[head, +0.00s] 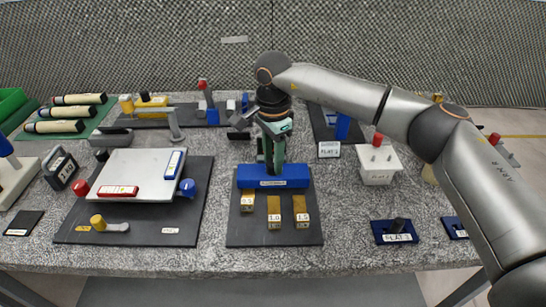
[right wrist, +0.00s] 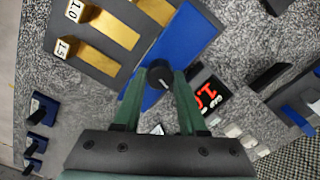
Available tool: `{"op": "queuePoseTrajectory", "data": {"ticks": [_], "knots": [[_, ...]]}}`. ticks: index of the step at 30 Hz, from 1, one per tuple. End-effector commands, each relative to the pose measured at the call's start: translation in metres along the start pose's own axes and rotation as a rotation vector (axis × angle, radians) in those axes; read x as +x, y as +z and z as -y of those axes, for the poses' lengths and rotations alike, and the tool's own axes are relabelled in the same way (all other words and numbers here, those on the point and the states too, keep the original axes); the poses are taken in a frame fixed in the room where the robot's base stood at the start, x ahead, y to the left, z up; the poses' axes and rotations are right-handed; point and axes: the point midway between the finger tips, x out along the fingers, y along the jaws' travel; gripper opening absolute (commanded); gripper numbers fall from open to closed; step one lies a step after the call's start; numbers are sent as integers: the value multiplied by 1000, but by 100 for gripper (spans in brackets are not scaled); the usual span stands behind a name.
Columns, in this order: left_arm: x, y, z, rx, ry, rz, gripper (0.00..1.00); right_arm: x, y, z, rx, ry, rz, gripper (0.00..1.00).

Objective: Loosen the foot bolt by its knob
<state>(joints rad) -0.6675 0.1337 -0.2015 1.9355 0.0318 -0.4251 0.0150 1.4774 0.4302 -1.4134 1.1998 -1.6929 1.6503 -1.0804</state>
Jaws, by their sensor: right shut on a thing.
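A black round knob (right wrist: 160,74) with a small white mark shows in the right wrist view, at the edge of a long blue block (right wrist: 183,45). My right gripper (right wrist: 158,88) has its two green fingers closed on the sides of this knob. In the head view my right gripper (head: 272,160) points down just behind the blue block (head: 290,178), which bears a small label and stands on a dark grey board (head: 240,233). There the gripper and block hide the knob. My left gripper is not in view.
Brass pieces marked 1.0 (head: 274,208) and 1.5 (head: 300,208) lie before the block. A red-digit display (right wrist: 207,95) is beside the fingers. A light plate (head: 135,172) with a blue knob (head: 187,187) stands left; a white box (head: 378,178) stands right.

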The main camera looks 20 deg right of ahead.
Motion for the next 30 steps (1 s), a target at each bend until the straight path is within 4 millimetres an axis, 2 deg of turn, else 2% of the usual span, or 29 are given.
{"op": "queuePoseTrajectory", "data": {"ticks": [1,9,16,19,23,30], "knots": [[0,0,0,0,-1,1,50,-2,0,1,2,-4,1,43],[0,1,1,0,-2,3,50,-1,0,0,2,-2,0,71],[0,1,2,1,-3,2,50,-1,0,0,2,-1,0,71],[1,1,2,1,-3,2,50,-7,0,1,2,-3,1,71],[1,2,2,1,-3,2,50,-28,0,1,1,-6,0,71],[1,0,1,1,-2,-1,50,-81,0,1,3,-6,0,71]]}}
